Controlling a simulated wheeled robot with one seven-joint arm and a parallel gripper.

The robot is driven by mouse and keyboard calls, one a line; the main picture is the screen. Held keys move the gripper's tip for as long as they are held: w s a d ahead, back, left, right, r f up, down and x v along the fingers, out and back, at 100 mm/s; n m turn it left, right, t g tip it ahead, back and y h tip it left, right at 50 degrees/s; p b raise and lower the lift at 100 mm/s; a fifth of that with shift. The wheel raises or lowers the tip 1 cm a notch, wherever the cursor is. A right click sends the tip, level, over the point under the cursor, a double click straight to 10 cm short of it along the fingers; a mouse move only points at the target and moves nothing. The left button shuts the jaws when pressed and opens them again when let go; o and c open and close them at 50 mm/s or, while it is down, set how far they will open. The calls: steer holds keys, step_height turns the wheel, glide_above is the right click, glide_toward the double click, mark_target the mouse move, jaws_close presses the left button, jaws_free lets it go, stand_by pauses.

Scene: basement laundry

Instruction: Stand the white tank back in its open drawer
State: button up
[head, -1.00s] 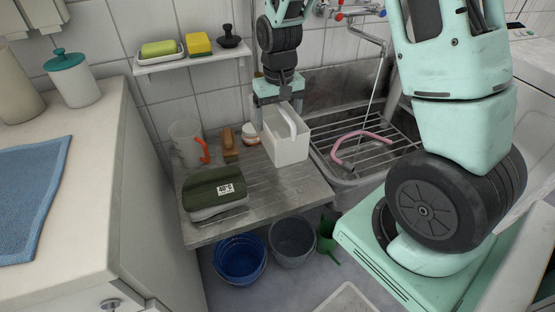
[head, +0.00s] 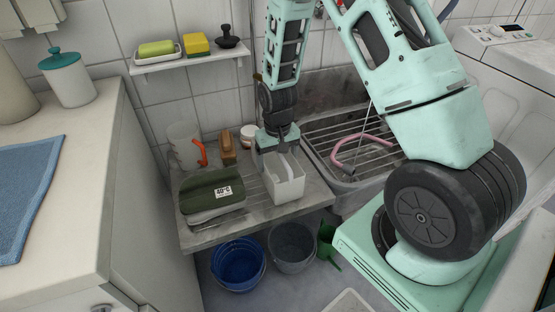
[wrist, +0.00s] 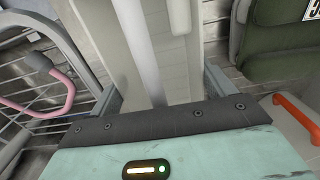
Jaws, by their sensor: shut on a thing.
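The white tank (head: 287,188) is an open-topped box with a curved handle bar across it. My gripper (head: 277,143) is shut on it from above, near its handle. The tank looks upright over the front right part of the grey wooden counter; I cannot tell whether its base touches. In the wrist view the tank (wrist: 95,25) lies between the two fingers of my gripper (wrist: 160,85), with the pale handle bar running through the middle. The open drawer cannot be made out in either view.
A green box-shaped pack (head: 212,190), a brown brush (head: 228,147) and a clear jug (head: 184,150) stand left of the tank. The sink (head: 345,185) with a rack and pink hose is right. Buckets (head: 238,265) stand below. A white machine (head: 505,60) is at the far right.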

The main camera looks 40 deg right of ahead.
steer(key=shift+f, duration=0.1)
steer(key=o, duration=1.2)
